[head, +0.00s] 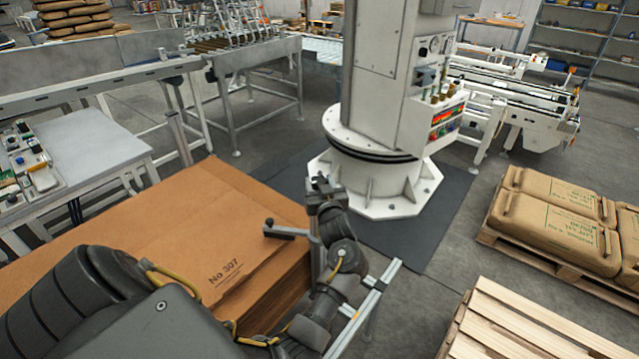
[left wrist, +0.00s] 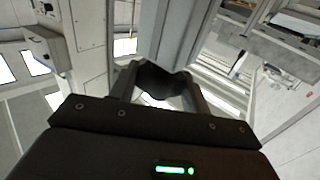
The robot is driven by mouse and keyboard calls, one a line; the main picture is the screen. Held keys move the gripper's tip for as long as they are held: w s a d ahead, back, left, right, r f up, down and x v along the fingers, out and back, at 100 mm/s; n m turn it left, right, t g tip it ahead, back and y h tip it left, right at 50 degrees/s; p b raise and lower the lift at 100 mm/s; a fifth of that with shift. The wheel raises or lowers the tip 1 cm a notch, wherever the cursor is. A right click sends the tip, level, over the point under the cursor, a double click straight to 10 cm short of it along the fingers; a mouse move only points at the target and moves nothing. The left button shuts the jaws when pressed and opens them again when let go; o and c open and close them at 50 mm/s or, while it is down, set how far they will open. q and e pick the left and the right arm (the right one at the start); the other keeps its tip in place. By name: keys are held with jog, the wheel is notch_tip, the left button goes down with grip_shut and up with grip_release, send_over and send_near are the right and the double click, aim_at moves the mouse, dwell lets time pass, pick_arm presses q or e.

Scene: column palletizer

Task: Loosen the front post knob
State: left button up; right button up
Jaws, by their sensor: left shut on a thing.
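My left gripper (head: 322,186) reaches up at the front right corner of the cardboard stack. In the left wrist view its two fingers (left wrist: 160,84) are closed on a dark, rounded knob (left wrist: 162,80). The knob fills the gap between the fingertips. In the head view the knob is hidden by the gripper. My right gripper is not in view.
The brown cardboard stack (head: 215,215) fills the left side, beside a metal rail (head: 372,297). A white column machine (head: 375,100) stands behind. Sacks on a pallet (head: 555,225) and a bare wooden pallet (head: 525,325) are at right. Grey floor between is clear.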

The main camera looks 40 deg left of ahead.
pick_arm(q)
jog(key=shift+r, duration=0.1)
dwell(0.5)
jog(key=o, duration=0.9)
jog(key=shift+o, duration=0.2)
